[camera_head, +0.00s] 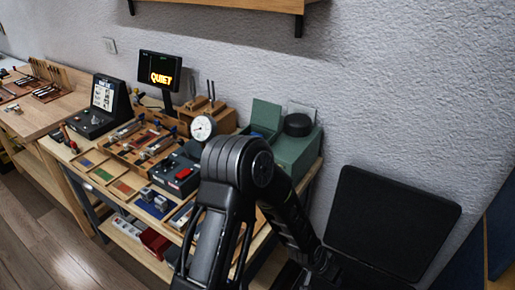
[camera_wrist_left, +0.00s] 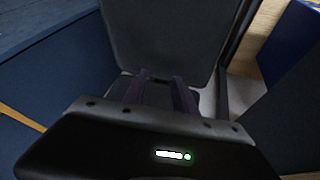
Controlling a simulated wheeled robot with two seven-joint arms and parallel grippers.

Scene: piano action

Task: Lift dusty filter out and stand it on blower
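A green box-shaped machine (camera_head: 294,150), which looks like the blower, stands at the right end of the workbench. A round black part (camera_head: 298,124) sits on its top, and a raised green panel (camera_head: 266,115) stands at its left. A pale thin panel stands upright behind the round part. I cannot tell which part is the dusty filter. My arm crosses in front of the bench, and its hand is out of the head view. In the left wrist view my left gripper (camera_wrist_left: 161,80) has its two fingers apart with nothing between them. My right gripper is not in view.
A black chair (camera_head: 392,222) stands right of the bench; its dark back also fills the upper wrist view (camera_wrist_left: 165,35). The bench holds a dial gauge (camera_head: 202,127), a screen reading QUIET (camera_head: 160,71) and several small parts. A wooden shelf (camera_head: 225,5) hangs above.

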